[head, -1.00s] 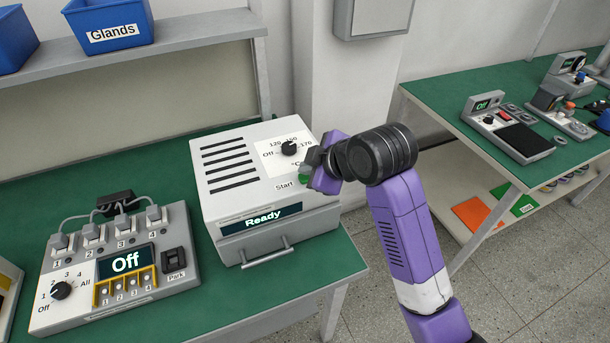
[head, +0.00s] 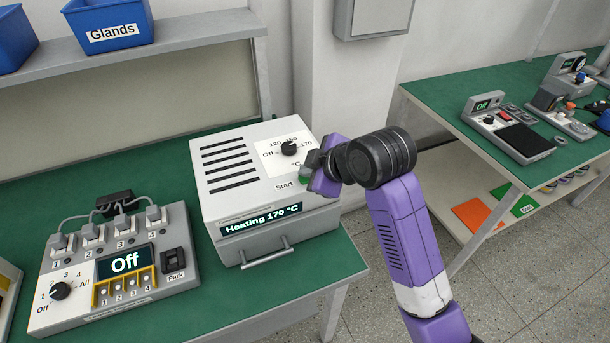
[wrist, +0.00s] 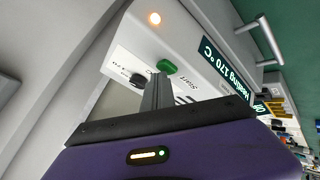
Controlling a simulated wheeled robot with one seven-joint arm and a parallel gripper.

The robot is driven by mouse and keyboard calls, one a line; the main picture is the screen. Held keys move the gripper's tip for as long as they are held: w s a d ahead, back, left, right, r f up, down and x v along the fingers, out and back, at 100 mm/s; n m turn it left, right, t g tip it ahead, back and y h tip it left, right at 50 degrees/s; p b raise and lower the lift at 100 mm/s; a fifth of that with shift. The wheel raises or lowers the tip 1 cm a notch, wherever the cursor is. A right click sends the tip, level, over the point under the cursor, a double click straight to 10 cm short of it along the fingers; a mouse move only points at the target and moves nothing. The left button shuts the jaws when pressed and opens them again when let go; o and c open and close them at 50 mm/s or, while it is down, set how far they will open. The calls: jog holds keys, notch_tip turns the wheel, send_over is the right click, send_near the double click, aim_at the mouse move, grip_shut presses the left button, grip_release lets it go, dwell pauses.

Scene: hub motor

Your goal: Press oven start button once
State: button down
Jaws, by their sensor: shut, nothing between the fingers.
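The oven (head: 230,205) is a grey-white box on the green bench, with a black dial (head: 289,148) and a display (head: 261,220) reading "Heating 170 °C". The green start button (head: 303,179) sits beside the "Start" label on its top, partly hidden by my gripper in the head view. My gripper (head: 314,170) is at the button. In the wrist view the shut fingers (wrist: 158,92) reach to the green button (wrist: 167,67), with nothing held. I cannot tell whether the tips touch it. An orange light (wrist: 154,18) glows near the button.
A grey control box (head: 120,265) showing "Off" stands left of the oven. Blue bins (head: 108,22) sit on the shelf above. A second green bench (head: 450,90) with devices is at the right. Floor shows between the benches.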

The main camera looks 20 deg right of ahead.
aim_at(307, 180)
jog(key=shift+r+p, duration=0.8)
jog(key=shift+p, duration=0.05)
jog(key=shift+r, duration=0.1)
notch_tip(307, 180, up, 5)
jog(key=p, duration=0.4)
jog(key=shift+p, duration=0.4)
dwell(0.3)
